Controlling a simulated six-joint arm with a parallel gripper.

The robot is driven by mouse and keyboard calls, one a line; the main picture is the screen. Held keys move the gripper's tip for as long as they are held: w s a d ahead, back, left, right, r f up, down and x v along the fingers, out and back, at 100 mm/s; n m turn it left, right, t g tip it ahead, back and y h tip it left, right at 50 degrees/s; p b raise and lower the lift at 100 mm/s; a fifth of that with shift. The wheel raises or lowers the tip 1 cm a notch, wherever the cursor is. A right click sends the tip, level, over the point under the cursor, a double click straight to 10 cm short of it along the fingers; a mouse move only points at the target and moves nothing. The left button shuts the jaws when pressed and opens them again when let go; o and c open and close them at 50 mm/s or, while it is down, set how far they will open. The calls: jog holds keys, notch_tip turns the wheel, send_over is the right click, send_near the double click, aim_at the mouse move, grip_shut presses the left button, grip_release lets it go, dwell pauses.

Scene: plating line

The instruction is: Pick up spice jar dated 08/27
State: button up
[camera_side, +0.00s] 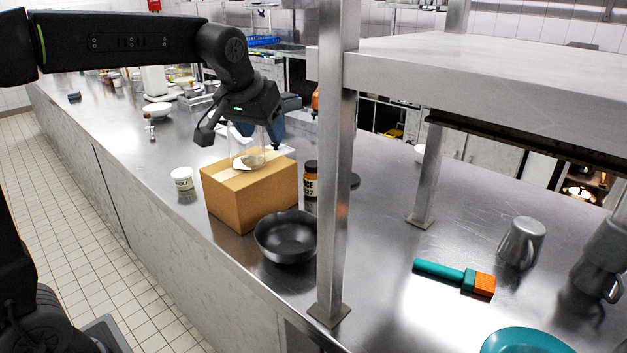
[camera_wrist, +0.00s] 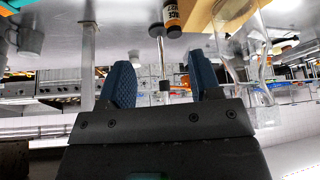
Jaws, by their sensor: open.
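The spice jar (camera_side: 311,181) has a black lid, brown-orange contents and a pale label. It stands upright on the steel counter, just right of a cardboard box that hides its left side; I can read only "GE" and "27". My gripper (camera_side: 262,136) is above the box, up and to the left of the jar in the side view. In the wrist view its two blue fingers (camera_wrist: 160,64) are apart with nothing held between them.
A steel shelf post (camera_side: 336,170) rises right of the jar. A teal-handled brush (camera_side: 440,270) lies farther right.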

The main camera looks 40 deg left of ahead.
jog(key=w+a+f+n, duration=0.2)
jog(key=w+a+f, duration=0.1)
jog(key=w, duration=0.9)
jog(key=n+y, duration=0.1)
jog(key=y, duration=0.1)
send_near(313, 164)
jog(key=shift+x, duration=4.45)
jog(key=shift+r, duration=0.1)
jog(key=shift+c, duration=0.5)
jog(key=c, duration=0.9)
